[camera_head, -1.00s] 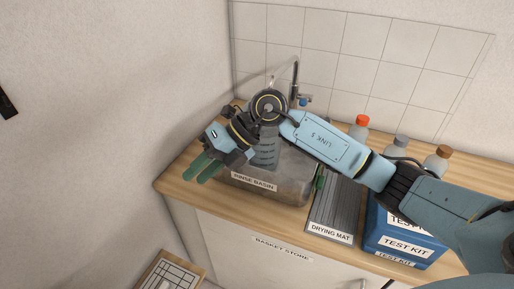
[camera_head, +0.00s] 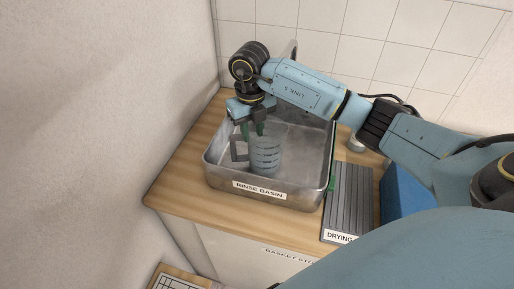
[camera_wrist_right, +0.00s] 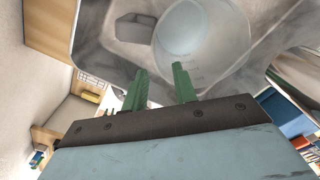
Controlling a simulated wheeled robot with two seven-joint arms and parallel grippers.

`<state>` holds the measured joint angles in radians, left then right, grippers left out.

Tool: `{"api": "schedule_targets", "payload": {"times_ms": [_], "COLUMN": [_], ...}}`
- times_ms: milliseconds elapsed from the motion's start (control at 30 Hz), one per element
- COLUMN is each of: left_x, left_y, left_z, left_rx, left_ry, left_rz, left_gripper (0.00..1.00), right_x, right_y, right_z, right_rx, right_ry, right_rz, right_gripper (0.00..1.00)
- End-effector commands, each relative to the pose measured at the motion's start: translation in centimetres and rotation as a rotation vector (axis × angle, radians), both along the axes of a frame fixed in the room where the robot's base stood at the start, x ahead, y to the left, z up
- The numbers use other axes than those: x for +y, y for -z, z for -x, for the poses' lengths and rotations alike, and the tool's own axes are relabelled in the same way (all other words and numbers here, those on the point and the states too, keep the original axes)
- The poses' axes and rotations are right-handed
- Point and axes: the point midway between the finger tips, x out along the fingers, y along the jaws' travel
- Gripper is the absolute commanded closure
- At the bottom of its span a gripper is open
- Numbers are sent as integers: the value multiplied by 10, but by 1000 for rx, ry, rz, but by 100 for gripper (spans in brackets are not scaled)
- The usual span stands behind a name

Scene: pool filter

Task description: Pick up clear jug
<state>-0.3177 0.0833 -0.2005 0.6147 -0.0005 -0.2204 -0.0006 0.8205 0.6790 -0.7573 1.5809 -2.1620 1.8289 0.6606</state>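The clear jug (camera_head: 265,155) stands upright in the rinse basin (camera_head: 268,196), with its dark grey handle (camera_head: 236,148) on the left. My right gripper (camera_head: 252,132) is over the basin, pointing down, with its green fingers just above and behind the jug's handle side. In the right wrist view the two green fingers (camera_wrist_right: 158,82) are apart with nothing between them. The jug's round body (camera_wrist_right: 205,40) and its handle (camera_wrist_right: 135,28) lie beyond the fingertips there. I cannot tell any contact with the jug. My left gripper is not in view.
A ribbed drying mat (camera_head: 348,200) lies right of the basin on the wooden counter (camera_head: 180,190). A blue test kit box (camera_head: 402,190) is beside it, partly hidden by my arm. A tap stands behind the basin. The wall is close on the left.

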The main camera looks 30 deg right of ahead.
Motion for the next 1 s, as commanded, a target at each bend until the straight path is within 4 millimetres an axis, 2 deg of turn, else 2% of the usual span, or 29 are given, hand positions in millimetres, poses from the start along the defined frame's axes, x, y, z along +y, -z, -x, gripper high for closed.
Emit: {"api": "schedule_targets", "payload": {"times_ms": [167, 300, 500, 767, 1000], "left_x": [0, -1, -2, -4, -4], "left_y": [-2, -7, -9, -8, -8], "left_z": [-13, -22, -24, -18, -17], "left_rx": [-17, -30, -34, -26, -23], "left_ry": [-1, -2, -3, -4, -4], "left_rz": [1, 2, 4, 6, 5], "left_gripper": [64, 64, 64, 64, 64], "right_x": [0, 0, -1, -1, -1], "right_y": [12, 32, 56, 60, 59], "right_z": [0, -3, -4, -5, -5], "right_rx": [2, 5, 1, -1, -1], "right_ry": [-1, 0, -1, -2, -2], "right_rz": [-1, -2, 0, -1, -1], "right_gripper": [72, 72, 72, 72, 100]}}
